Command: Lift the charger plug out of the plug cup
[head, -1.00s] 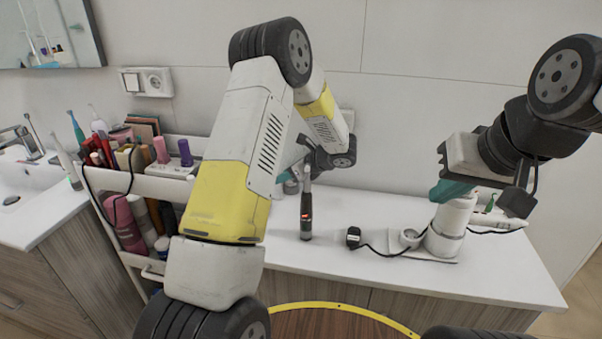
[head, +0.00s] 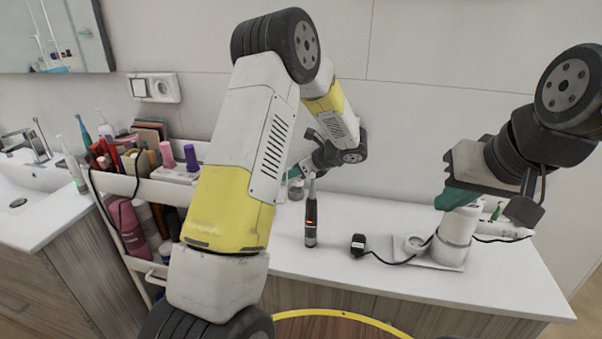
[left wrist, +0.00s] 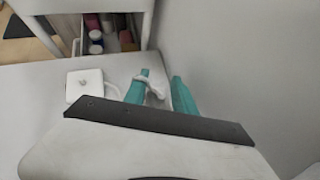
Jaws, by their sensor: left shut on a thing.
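A black plug (head: 358,245) with a black cable is on the white counter, outside and to the left of a small white round cup (head: 413,244) on a flat stand. Its cable runs toward that stand. My left gripper is mostly hidden behind its own wrist in the head view. In the left wrist view its teal fingers (left wrist: 158,92) are shut on a small white thing (left wrist: 152,86), which I cannot identify. My right gripper (head: 456,198) has its teal fingers at the top of a white cylinder (head: 457,228); I cannot tell whether it grips it.
A dark electric toothbrush (head: 311,220) with a red light stands upright on the counter. A white square dish (left wrist: 84,86) shows in the left wrist view. A cart (head: 150,185) full of cosmetics and a sink (head: 35,178) are at left.

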